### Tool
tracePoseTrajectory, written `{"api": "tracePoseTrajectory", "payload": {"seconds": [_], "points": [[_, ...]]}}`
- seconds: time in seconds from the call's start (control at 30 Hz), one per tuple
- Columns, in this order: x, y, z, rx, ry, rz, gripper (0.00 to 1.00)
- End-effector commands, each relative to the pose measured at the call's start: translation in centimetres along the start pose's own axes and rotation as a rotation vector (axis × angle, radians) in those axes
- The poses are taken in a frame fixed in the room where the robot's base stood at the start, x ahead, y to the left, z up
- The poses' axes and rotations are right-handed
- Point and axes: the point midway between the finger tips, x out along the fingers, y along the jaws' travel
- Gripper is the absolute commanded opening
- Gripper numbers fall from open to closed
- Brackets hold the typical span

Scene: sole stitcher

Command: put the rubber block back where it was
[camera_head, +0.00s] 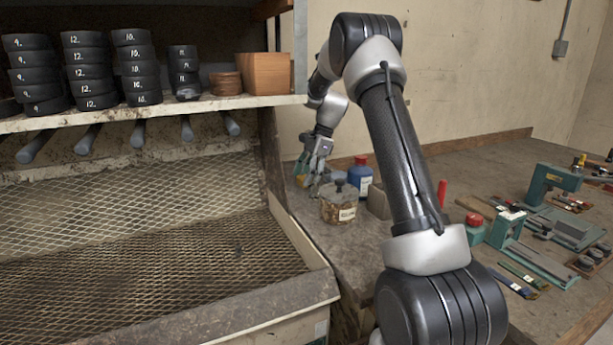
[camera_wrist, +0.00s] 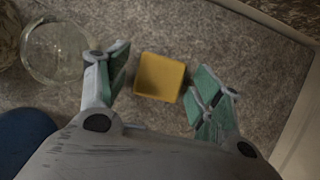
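A yellow block (camera_wrist: 160,77), which I take for the rubber block, sits on the grey worktop (camera_wrist: 150,30) in the wrist view. My gripper (camera_wrist: 160,88) is open, with one green-padded finger on each side of the block. Narrow gaps show between the pads and the block, so it is not gripped. In the head view my gripper (camera_head: 312,166) points down over the bench near its left back part, and the block is mostly hidden by the fingers there.
A glass jar (camera_head: 339,205) and a blue bottle with a red cap (camera_head: 360,177) stand close beside my gripper. A shelf (camera_head: 200,104) with stacked black soles and an orange-brown box (camera_head: 265,73) is at left, above a mesh tray (camera_head: 130,285). Tools and green clamps lie at right.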

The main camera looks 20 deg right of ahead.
Motion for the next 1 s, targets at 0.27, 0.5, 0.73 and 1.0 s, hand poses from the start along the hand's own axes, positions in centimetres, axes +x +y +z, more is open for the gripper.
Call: {"api": "tracePoseTrajectory", "payload": {"seconds": [0.27, 0.5, 0.73, 1.0], "points": [[-0.8, -0.1, 0.1, -0.001, 0.001, -0.003, 0.66], [-5.7, -0.1, 0.1, -0.001, 0.001, -0.006, 0.66], [-10.3, 0.0, 0.1, 0.000, 0.001, -0.003, 0.66], [-12.3, 0.0, 0.1, 0.000, 0.000, 0.000, 0.66]]}}
